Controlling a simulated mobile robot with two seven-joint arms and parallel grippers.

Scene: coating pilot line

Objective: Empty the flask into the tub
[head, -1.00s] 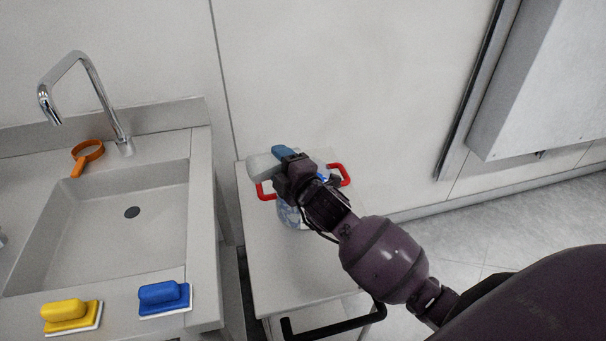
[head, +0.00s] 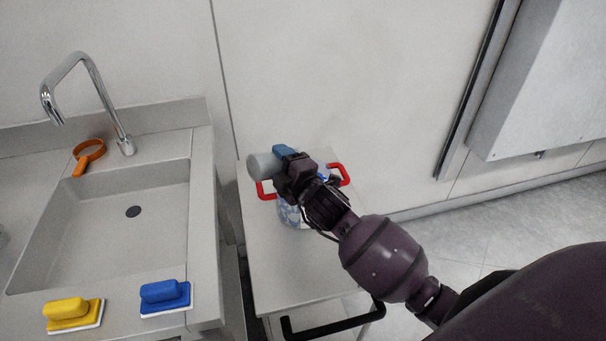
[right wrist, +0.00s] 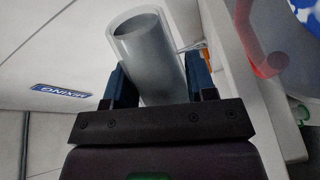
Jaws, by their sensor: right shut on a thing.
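The flask is a plain grey cylinder (head: 264,167); it also shows in the right wrist view (right wrist: 155,62), with its round open mouth towards the camera's upper left. My right gripper (head: 285,165) is shut on the flask, its blue fingers on either side. The flask is tipped far over, close to level, above the tub's left side. The tub (head: 289,214) is blue-and-white with red handles, and stands on a small pale cart. My gripper and arm hide most of the tub and its inside. I cannot see any contents in the flask. My left gripper is out of view.
Left of the cart (head: 277,271) is a sink (head: 110,225) with a tap (head: 103,92). An orange ring tool (head: 88,152), a yellow brush (head: 70,313) and a blue brush (head: 164,295) lie around it. The cart's front top is clear; a wall stands close behind.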

